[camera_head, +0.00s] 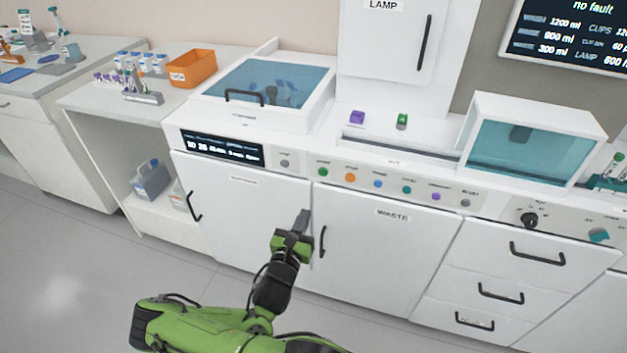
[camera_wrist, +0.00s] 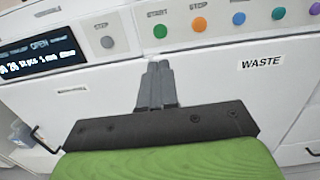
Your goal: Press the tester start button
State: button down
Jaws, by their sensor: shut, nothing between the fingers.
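The tester's start button is a round green button (camera_head: 323,171) at the left end of a row of coloured buttons on the white front panel. In the wrist view the green button (camera_wrist: 160,31) sits under a START label, just above my fingertips. An orange button (camera_head: 350,177) is right of it; in the wrist view this orange button (camera_wrist: 199,25) is labelled STOP. My gripper (camera_head: 303,216) is shut and empty, in front of the cabinet doors and below the button row. In the wrist view my shut fingers (camera_wrist: 158,68) point up toward the green button, with a gap in the picture between them.
A grey button (camera_head: 284,163) and a dark display (camera_head: 221,147) are left of the start button. A glass-lidded unit (camera_head: 262,92) and a teal-windowed box (camera_head: 532,140) stand on the counter.

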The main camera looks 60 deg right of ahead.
aim_at(323, 173)
jog(key=d, duration=0.4)
jog(key=w+d, duration=0.1)
jog(key=d, duration=0.4)
jog(key=w+d+r, duration=0.1)
jog(key=d, duration=0.3)
jog(key=shift+w+d, duration=0.15)
jog(key=shift+d, duration=0.25)
jog(key=shift+f, duration=0.1)
